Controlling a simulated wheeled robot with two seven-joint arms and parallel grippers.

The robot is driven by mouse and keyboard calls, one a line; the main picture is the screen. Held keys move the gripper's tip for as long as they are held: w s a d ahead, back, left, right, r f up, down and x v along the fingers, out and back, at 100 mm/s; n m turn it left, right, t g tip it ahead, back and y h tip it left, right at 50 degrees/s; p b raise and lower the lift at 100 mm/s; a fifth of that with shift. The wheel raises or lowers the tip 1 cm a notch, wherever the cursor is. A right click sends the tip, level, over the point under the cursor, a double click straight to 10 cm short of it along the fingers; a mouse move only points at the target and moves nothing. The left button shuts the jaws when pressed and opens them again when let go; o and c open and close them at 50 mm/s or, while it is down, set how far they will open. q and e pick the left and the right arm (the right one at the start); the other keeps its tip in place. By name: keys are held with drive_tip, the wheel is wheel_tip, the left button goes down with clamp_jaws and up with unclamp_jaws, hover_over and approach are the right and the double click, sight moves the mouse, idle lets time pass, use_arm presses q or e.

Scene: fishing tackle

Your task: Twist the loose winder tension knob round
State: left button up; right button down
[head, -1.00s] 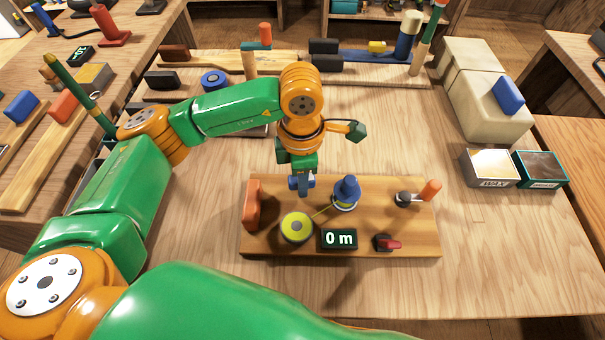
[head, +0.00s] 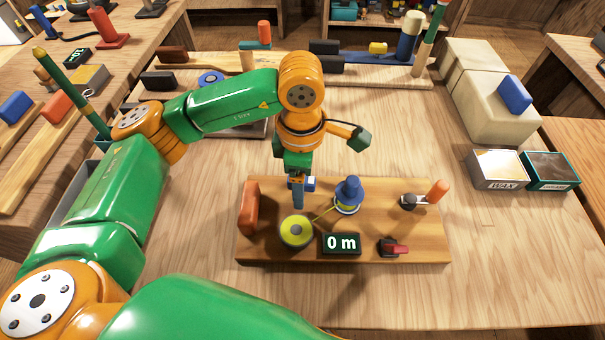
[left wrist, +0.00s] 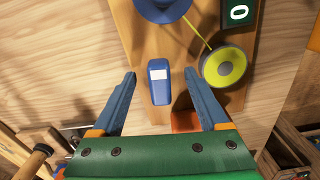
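The winder board (head: 345,252) lies on the bench with a yellow-green spool (head: 296,230), a blue reel (head: 347,195) and a red-and-black knob (head: 394,248) near its front right edge. A small blue block with a white patch (head: 309,183) is at the board's back edge. My left gripper (head: 297,206) points down over the back left of the board. In the left wrist view its fingers (left wrist: 160,75) are open, with the blue block (left wrist: 159,92) between them and gaps on both sides. I cannot tell which part is the tension knob. My right gripper is out of view.
A "0 m" display (head: 341,243) sits at the board's front, an orange block (head: 249,207) at its left end and an orange-handled crank (head: 437,191) at its right. Two tins (head: 498,170) stand further right. Bench space right of the board is clear.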

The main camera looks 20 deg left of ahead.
use_arm(q)
wheel_tip(320, 180, up, 7)
drive_tip(key=p, duration=0.4)
drive_tip(key=shift+r+p, duration=0.1)
drive_tip(key=shift+p, duration=0.25)
drive_tip(key=shift+c, duration=0.2)
wheel_tip(320, 180, up, 3)
drive_tip(key=h+p, duration=0.1)
drive_tip(key=p, duration=0.5)
drive_tip(key=h+p, duration=0.1)
drive_tip(key=p, duration=0.5)
drive_tip(key=shift+r+h+p, duration=0.2)
drive_tip(key=shift+h+p, duration=0.1)
drive_tip(key=shift+p, duration=0.05)
drive_tip(key=shift+c, duration=1.4)
drive_tip(key=shift+s+f+p, duration=0.1)
drive_tip(key=shift+f+p, duration=0.05)
drive_tip(key=shift+p, duration=0.15)
drive_tip(key=shift+a+b+x, duration=0.25)
drive_tip(key=shift+b+x, duration=0.5)
drive_tip(key=shift+x, duration=0.3)
drive_tip(key=b+x, duration=0.2)
drive_tip(key=a+b+x, duration=0.1)
drive_tip(key=b+x, duration=0.2)
drive_tip(key=a+b+x, duration=0.1)
drive_tip(key=b+x, duration=0.1)
drive_tip(key=x, duration=0.1)
drive_tip(key=shift+d+f, duration=0.1)
drive_tip(key=shift+f, duration=0.3)
drive_tip(key=shift+r, duration=0.1)
